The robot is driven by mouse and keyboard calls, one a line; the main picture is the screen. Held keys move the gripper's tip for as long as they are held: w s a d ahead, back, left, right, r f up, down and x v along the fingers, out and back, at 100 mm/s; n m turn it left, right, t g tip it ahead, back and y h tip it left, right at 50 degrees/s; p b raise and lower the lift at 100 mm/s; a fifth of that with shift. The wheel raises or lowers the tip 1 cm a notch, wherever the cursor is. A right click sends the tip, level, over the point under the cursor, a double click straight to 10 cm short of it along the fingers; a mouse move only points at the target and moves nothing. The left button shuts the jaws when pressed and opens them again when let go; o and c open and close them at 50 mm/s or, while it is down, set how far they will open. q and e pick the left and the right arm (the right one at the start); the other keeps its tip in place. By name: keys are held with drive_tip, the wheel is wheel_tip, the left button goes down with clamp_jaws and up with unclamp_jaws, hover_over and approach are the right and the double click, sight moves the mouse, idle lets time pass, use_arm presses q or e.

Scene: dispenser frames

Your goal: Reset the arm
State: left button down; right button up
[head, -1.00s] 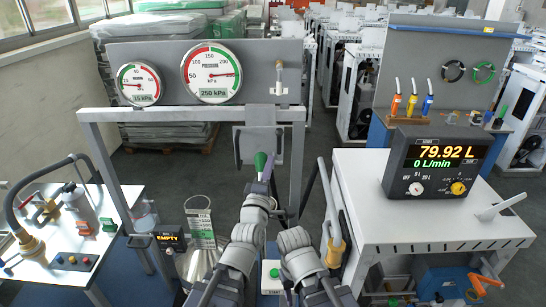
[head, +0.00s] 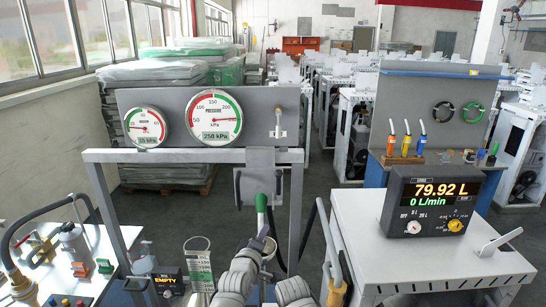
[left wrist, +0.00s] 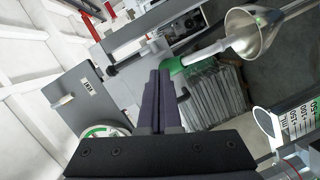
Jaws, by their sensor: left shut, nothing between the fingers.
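My left gripper (head: 270,214) is in the lower middle of the head view, in front of the metal gauge frame and close to a green-tipped handle (head: 261,203). In the left wrist view its two dark fingers (left wrist: 165,74) lie together with nothing between them. The green piece (left wrist: 175,66) shows just beside the fingertips; I cannot tell whether they touch it. Only grey links of my right arm show at the bottom of the head view; its gripper is out of sight.
Two pressure gauges (head: 215,117) sit on the grey panel. A white cart (head: 430,245) at right carries a meter (head: 437,200) reading 79.92 L. A table (head: 75,250) stands at left. A measuring scale (head: 198,262) and metal funnel (left wrist: 255,32) are near my left gripper.

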use_arm(q)
drive_tip(key=s+a+f+m+g+y, duration=0.1)
drive_tip(key=a+f+m+g, duration=0.1)
drive_tip(key=f, duration=0.2)
drive_tip(key=s+a+f+m+g, duration=0.1)
drive_tip(key=f+m+g, duration=0.15)
drive_tip(key=f, duration=0.25)
drive_tip(key=s+a+f+m+g+y, duration=0.25)
drive_tip(key=s+a+f+g, duration=0.25)
drive_tip(key=s, duration=0.3)
drive_tip(key=s+a+f+m+g+y, duration=0.1)
drive_tip(key=s+a+f+m+g, duration=0.4)
drive_tip(key=s, duration=0.3)
drive_tip(key=s+d+f+m+g+b, duration=0.2)
drive_tip(key=s+d+f+b, duration=0.3)
drive_tip(key=d, duration=0.5)
drive_tip(key=shift+s+d+f+m+y, duration=0.2)
drive_tip(key=shift+s+m+y, duration=0.1)
drive_tip(key=shift+m+y, duration=0.15)
use_arm(e)
wheel_tip(320, 180, down, 5)
drive_tip(key=shift+f, duration=0.2)
